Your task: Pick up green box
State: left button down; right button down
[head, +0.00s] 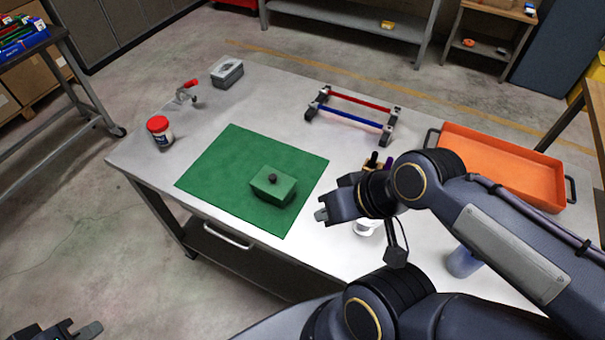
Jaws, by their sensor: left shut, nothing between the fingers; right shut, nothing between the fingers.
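The green box (272,187) sits on the green mat (222,160), near the mat's right front part. It has a small dark knob on top. My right gripper (321,215) is shut and empty, to the right of the box and apart from it, by the mat's right edge. My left gripper (95,328) is at the bottom left corner, low and away from the table, shut and empty. Only part of it shows.
On the table (285,85) stand a red-lidded jar (160,132), a red-handled clamp (187,92), a grey box (227,71), a stand with red and blue bars (352,113) and an orange tray (505,165). A white round item (366,229) and blue cup (462,263) lie near my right arm.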

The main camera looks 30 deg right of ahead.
aim_at(276, 203)
jog(key=z, duration=0.75)
jog(key=j, duration=0.75)
